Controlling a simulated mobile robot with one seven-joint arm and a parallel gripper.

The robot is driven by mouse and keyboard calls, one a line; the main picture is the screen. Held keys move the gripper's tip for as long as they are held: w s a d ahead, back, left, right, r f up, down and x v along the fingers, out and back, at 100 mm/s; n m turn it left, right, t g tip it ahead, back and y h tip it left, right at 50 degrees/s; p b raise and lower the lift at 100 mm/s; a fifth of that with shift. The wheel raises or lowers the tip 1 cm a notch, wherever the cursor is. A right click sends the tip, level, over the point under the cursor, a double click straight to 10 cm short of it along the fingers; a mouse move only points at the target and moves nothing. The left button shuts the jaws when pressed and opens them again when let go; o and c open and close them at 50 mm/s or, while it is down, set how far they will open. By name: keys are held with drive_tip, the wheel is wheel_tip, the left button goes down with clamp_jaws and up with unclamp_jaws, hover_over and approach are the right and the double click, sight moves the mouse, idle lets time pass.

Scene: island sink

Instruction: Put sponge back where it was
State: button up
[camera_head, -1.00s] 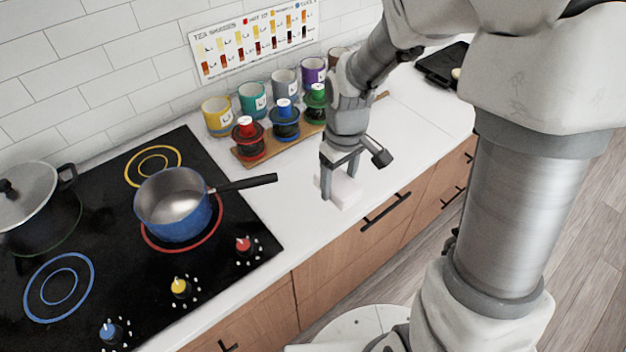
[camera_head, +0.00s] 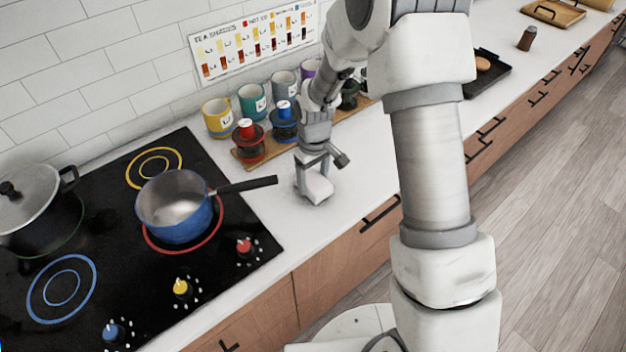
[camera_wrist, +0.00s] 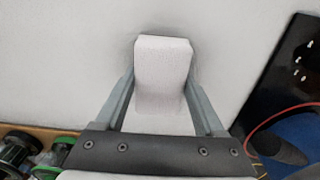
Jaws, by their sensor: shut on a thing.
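The sponge is a pale, whitish block (camera_wrist: 162,75). It is between the two fingers of my gripper (camera_wrist: 162,105) in the wrist view, and the fingers are shut on its sides. In the head view my gripper (camera_head: 316,186) points down over the white counter, with the sponge (camera_head: 318,190) at its fingertips. The sponge is at or just above the counter; I cannot tell whether it touches it.
A black cooktop (camera_head: 110,215) with a blue pan (camera_head: 175,207) is to the left; the pan's handle reaches toward my gripper. A wooden board (camera_head: 262,155) with colored-lid jars and several mugs (camera_head: 218,118) stand behind. The counter's front edge is close.

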sight(314, 180)
drive_tip(key=shift+f, duration=0.45)
drive_tip(key=shift+f, duration=0.2)
drive_tip(key=o, duration=1.3)
wheel_tip(314, 180, up, 13)
drive_tip(key=s+d+r+m+t, duration=0.1)
drive_tip(key=s+d+r+m, duration=0.1)
drive_tip(key=s+d+r, duration=0.3)
drive_tip(key=s+d+r+m+t, duration=0.1)
drive_tip(key=s+r, duration=0.3)
drive_tip(key=r, duration=0.3)
drive_tip(key=s+d+r+m+t, duration=0.1)
drive_tip(key=s+r+m, duration=0.1)
drive_tip(key=s, duration=0.4)
drive_tip(key=s+d+r+m+t, duration=0.1)
drive_tip(key=s+d+r+t, duration=0.1)
drive_tip(key=s, duration=0.5)
drive_tip(key=shift+s+d+r+m, duration=0.25)
drive_tip(key=shift+r+m, duration=0.15)
drive_tip(key=shift+r, duration=0.25)
